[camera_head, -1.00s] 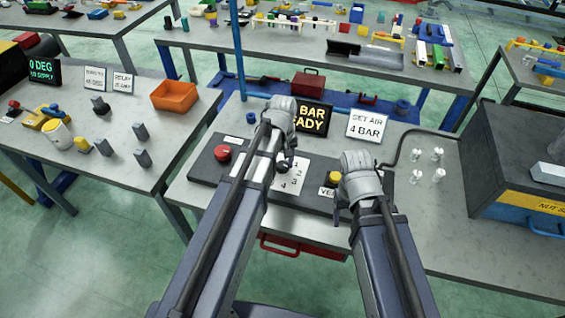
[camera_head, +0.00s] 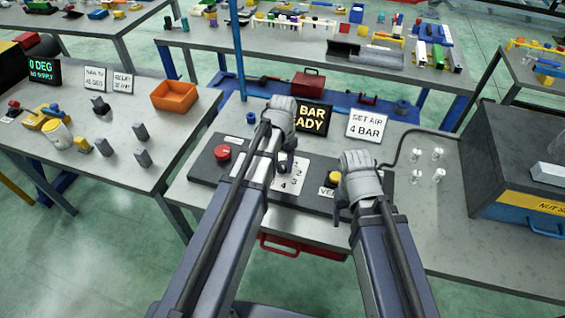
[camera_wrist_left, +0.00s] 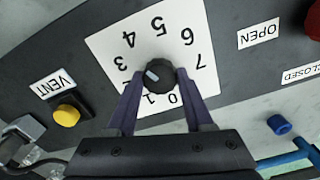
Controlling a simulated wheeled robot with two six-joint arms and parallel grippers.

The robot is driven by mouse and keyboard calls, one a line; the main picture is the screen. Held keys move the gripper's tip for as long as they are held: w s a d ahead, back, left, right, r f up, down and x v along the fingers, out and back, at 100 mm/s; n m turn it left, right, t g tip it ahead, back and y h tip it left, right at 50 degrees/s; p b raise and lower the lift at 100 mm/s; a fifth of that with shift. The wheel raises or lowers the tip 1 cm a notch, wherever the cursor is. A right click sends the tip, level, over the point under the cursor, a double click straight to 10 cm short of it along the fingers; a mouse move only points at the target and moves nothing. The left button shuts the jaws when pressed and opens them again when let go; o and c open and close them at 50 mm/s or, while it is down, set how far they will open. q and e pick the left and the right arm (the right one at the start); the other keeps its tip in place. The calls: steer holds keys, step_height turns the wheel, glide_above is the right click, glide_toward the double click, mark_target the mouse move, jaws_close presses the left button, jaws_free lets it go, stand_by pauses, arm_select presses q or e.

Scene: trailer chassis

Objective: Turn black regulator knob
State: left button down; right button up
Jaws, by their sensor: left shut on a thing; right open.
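The black regulator knob (camera_wrist_left: 157,77) sits in the middle of a white dial plate (camera_wrist_left: 110,47) with printed numbers. The knob's pale pointer mark faces left in the left wrist view, roughly toward the 3. My left gripper (camera_wrist_left: 160,88) is shut on the knob, with a finger on each side of it. In the head view my left gripper (camera_head: 287,160) is over the dial and hides most of the knob. My right gripper (camera_head: 344,205) is open beside the yellow vent button (camera_head: 333,178); its fingers are mostly hidden by its wrist.
A dark panel (camera_head: 206,170) carries a red button (camera_head: 223,152). Behind it stand a black display (camera_head: 313,118), partly hidden by my left wrist, and a sign (camera_head: 367,126) reading SET AIR 4 BAR. A large dark box (camera_head: 520,165) stands at the right.

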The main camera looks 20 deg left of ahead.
mark_target(283, 165)
arm_select(q)
steer(key=shift+m, duration=0.7)
steer(key=shift+c, duration=1.4)
jaws_free()
steer(key=shift+r, duration=0.1)
arm_select(e)
steer(key=shift+r, duration=0.1)
arm_select(q)
step_height(283, 165, up, 8)
steer(key=p, duration=0.8)
steer(key=shift+f, duration=0.2)
arm_select(e)
step_height(283, 165, up, 8)
steer(key=shift+f, duration=0.2)
